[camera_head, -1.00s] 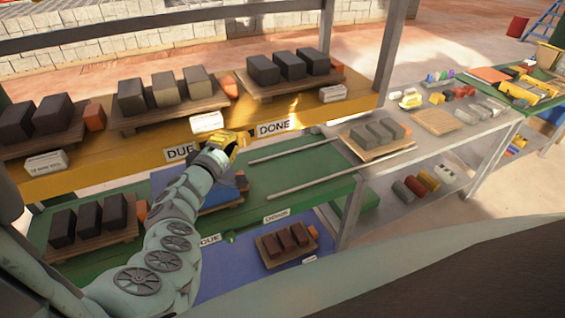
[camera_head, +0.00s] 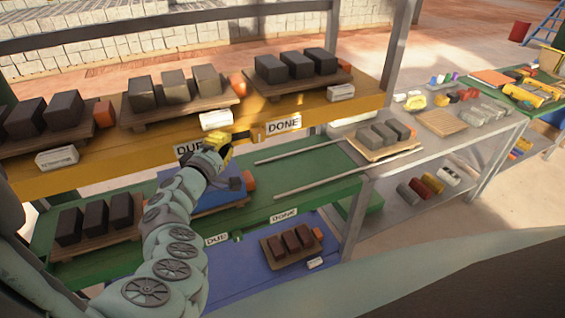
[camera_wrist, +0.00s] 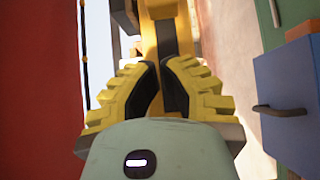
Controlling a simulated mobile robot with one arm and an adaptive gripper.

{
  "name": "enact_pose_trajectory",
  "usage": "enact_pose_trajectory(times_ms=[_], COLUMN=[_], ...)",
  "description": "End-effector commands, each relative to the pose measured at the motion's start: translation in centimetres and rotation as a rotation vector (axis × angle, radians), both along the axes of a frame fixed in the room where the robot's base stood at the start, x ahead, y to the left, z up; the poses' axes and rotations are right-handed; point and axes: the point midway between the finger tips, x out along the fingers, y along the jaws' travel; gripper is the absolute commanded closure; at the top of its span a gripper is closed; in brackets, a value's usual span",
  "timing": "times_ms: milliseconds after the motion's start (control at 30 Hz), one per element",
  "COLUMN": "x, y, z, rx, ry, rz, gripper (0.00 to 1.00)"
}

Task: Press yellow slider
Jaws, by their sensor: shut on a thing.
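The yellow shelf (camera_head: 330,109) runs across the head view, with a DUE label (camera_head: 188,149) and a DONE label (camera_head: 283,124) on its front edge. My gripper (camera_head: 228,149) is at this edge between the labels, closer to DUE. The yellow slider (camera_head: 241,136) is small and mostly hidden by my gripper. In the wrist view, my yellow-padded fingers (camera_wrist: 162,70) are closed in around a dark strip on a yellow part (camera_wrist: 166,32). The exact contact is hard to see.
Pallets with dark blocks (camera_head: 175,88) stand on the yellow shelf above my gripper. A white block (camera_head: 215,119) lies just above it. Below are a green shelf (camera_head: 315,190) with two pale rails and a blue shelf (camera_head: 235,270). A grey post (camera_head: 356,205) stands right.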

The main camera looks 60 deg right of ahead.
Motion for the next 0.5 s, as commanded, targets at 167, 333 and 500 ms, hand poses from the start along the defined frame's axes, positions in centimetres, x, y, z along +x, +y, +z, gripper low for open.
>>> enact_pose_trajectory(times_ms=[167,333,500], x=[-0.7,-1.0,-1.4], y=[1.4,2.8,4.4], z=[-0.1,-0.1,-0.3], rx=[0.006,0.002,0.004], ry=[0.004,0.0,0.002], rz=[-0.004,-0.004,-0.004], gripper=[1.0,1.0,1.0])
